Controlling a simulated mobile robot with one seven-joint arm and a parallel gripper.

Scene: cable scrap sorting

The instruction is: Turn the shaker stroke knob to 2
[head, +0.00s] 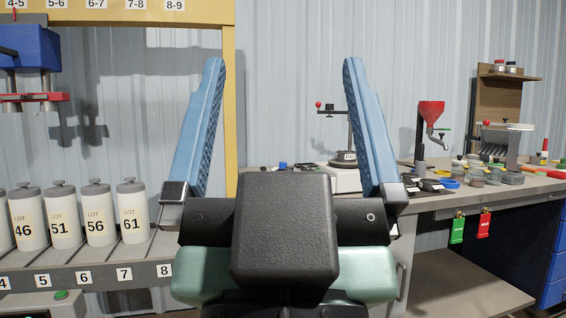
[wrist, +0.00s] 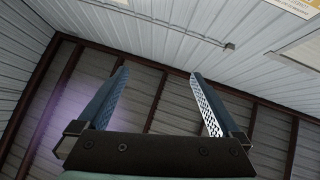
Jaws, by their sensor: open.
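My gripper (head: 281,64) is raised in front of the head camera, with its two blue fingers wide apart and nothing between them. In the wrist view my gripper (wrist: 158,74) points up at the wall and ceiling, also empty. A white-based device (head: 345,181) with a dark upright post and a red ball on a side arm stands on the bench behind my right finger; it may be the shaker. It is partly hidden by my gripper. I cannot make out a stroke knob or its numbers in either view.
Several white lot bottles (head: 133,212) stand on the left rack.

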